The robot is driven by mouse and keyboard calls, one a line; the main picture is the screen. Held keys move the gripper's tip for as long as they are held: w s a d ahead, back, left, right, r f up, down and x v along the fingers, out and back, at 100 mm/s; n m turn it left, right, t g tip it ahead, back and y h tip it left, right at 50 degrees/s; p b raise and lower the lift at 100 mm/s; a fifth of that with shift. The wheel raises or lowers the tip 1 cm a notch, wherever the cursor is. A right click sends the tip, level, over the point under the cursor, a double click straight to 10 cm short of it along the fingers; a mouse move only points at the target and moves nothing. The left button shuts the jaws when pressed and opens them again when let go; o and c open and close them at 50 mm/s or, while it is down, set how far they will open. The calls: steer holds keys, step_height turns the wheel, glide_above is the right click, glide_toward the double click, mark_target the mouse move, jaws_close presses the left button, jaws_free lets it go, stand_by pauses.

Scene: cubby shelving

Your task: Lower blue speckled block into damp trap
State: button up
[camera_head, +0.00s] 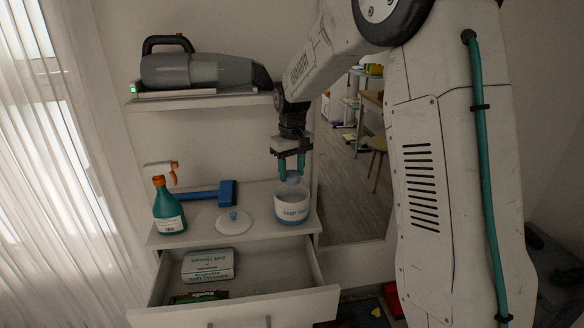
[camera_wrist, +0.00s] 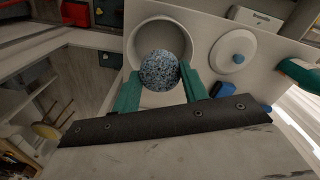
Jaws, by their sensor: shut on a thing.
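The blue speckled block (camera_wrist: 160,71), round in outline, is between the teal fingers of my gripper (camera_wrist: 158,88) in the wrist view. It shows dimly in the head view (camera_head: 293,178), under the gripper (camera_head: 291,167). The damp trap is a white round pot with a printed label (camera_head: 292,207), standing on the cabinet top; its open mouth shows in the wrist view (camera_wrist: 137,40). The block is over the pot's mouth, at about rim height; how far inside it is I cannot tell. The pot's white lid with a blue knob (camera_head: 234,221) lies to its left.
Below, an open drawer (camera_head: 285,303) holds a pale box (camera_head: 208,265). A handheld vacuum (camera_head: 195,70) sits on the shelf above.

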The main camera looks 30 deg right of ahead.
mark_target(292, 192)
steer(key=shift+f, duration=1.35)
steer(key=shift+f, duration=2.45)
stand_by(0.8)
steer(key=o, duration=1.1)
step_height(292, 192, up, 8)
steer(key=shift+f, duration=0.1)
steer(key=shift+m+t, duration=0.6)
steer(key=shift+t, duration=0.1)
steer(key=s+a+r, duration=0.2)
steer(key=s+r, duration=0.1)
steer(key=s, duration=0.9)
steer(key=s+a+r, duration=0.3)
steer(key=s, duration=0.9)
steer(key=s+a+r, duration=0.2)
steer(key=s+r, duration=0.1)
steer(key=s, duration=1)
steer(key=shift+a, duration=0.4)
